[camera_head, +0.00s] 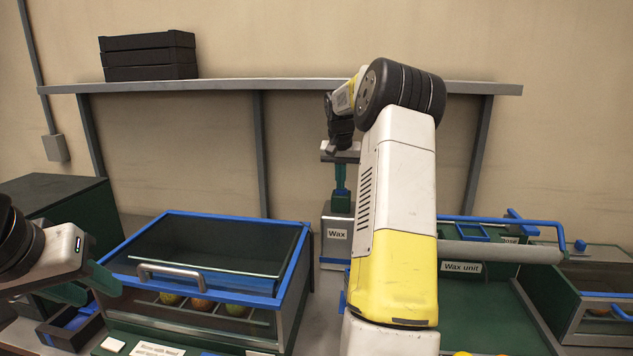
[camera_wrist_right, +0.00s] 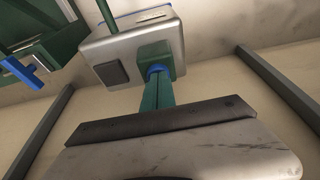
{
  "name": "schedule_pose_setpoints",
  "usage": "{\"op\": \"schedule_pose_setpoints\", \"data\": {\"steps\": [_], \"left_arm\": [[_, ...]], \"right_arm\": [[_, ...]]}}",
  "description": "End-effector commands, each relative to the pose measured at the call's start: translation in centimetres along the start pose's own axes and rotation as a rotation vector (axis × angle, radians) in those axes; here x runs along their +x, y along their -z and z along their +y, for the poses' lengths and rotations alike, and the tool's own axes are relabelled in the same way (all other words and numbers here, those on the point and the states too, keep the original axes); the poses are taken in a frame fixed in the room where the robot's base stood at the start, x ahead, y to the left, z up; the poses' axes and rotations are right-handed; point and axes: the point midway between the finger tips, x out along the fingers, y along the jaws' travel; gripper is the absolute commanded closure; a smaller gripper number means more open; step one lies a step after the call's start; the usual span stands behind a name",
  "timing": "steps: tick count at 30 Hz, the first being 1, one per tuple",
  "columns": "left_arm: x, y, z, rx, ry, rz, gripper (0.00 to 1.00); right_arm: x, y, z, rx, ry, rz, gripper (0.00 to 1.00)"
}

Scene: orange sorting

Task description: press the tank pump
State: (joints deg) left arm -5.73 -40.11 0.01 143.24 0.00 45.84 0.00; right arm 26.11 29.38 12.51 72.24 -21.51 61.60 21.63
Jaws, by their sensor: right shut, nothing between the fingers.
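The tank (camera_head: 337,235) is a grey metal box labelled "Wax", standing at the back centre, partly hidden by my right arm. Its pump is a green block (camera_head: 341,204) on top with a small blue piece (camera_head: 341,191). My right gripper (camera_head: 340,185) points down over the pump with its green fingers shut and empty. In the right wrist view the fingertips (camera_wrist_right: 157,80) meet the blue piece (camera_wrist_right: 157,69) above the green block (camera_wrist_right: 154,54); I cannot tell whether it is pushed down. My left gripper (camera_head: 84,286) is open and empty at the left, beside the glass-lidded box.
The blue-framed glass-lidded box (camera_head: 290,275) holds several fruits and has a metal handle. The wax unit (camera_head: 461,267), with a roller and blue bars, stands right of my arm. A shelf (camera_head: 280,85) with stacked black crates (camera_head: 148,57) runs along the wall.

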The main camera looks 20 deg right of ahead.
Motion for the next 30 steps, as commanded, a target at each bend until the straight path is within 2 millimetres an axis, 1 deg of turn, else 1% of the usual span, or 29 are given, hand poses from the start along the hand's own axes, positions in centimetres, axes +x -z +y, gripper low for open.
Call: {"op": "schedule_pose_setpoints", "data": {"steps": [6, 9, 12, 17, 30], "left_arm": [[0.0, 0.0, 0.0, 0.000, 0.000, 0.000, 0.64], [0.0, 0.0, 0.0, 0.000, 0.000, 0.000, 0.64], [0.0, 0.0, 0.0, 0.000, 0.000, 0.000, 0.64], [0.0, 0.0, 0.0, 0.000, 0.000, 0.000, 0.64], [0.0, 0.0, 0.0, 0.000, 0.000, 0.000, 0.64]], "right_arm": [[-3.9, 0.0, 0.0, 0.000, 0.000, 0.004, 1.00], [-5.5, 0.1, 0.0, 0.000, 0.001, 0.007, 1.00], [-6.7, 0.1, 0.0, 0.001, 0.002, 0.008, 1.00], [-7.4, 0.1, 0.0, 0.000, 0.002, 0.008, 1.00], [-7.4, 0.1, 0.0, 0.001, 0.002, 0.009, 1.00]]}}
